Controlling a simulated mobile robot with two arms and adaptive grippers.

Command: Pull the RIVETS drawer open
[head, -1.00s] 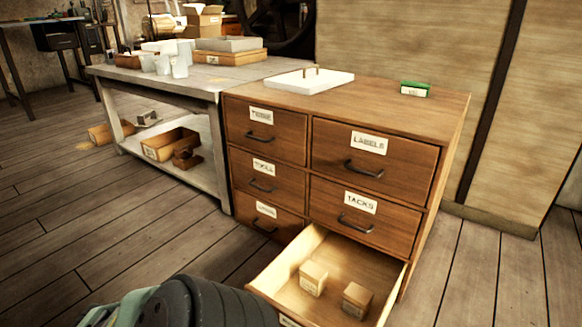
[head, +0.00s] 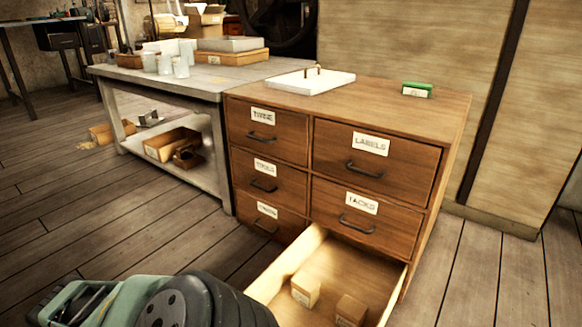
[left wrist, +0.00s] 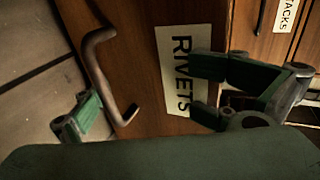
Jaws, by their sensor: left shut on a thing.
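The RIVETS drawer (head: 379,268), bottom right of the wooden cabinet (head: 440,110), stands well out, with two small boxes (head: 305,289) (head: 350,310) inside. Its front is cut off by the bottom of the head view. In the left wrist view, the RIVETS label (left wrist: 178,70) and dark curved handle (left wrist: 95,60) show close up. My left gripper (left wrist: 148,95) is shut on the handle, with its green fingers on either side of it; the exact contact is not clear. In the head view only my left arm shows, at bottom left. My right gripper is out of view.
The other cabinet drawers are shut, with TACKS (head: 362,205) just above. A white board (head: 310,82) and green box (head: 416,89) lie on top. A grey bench (head: 215,85) stands to the left. The floor to the right is clear.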

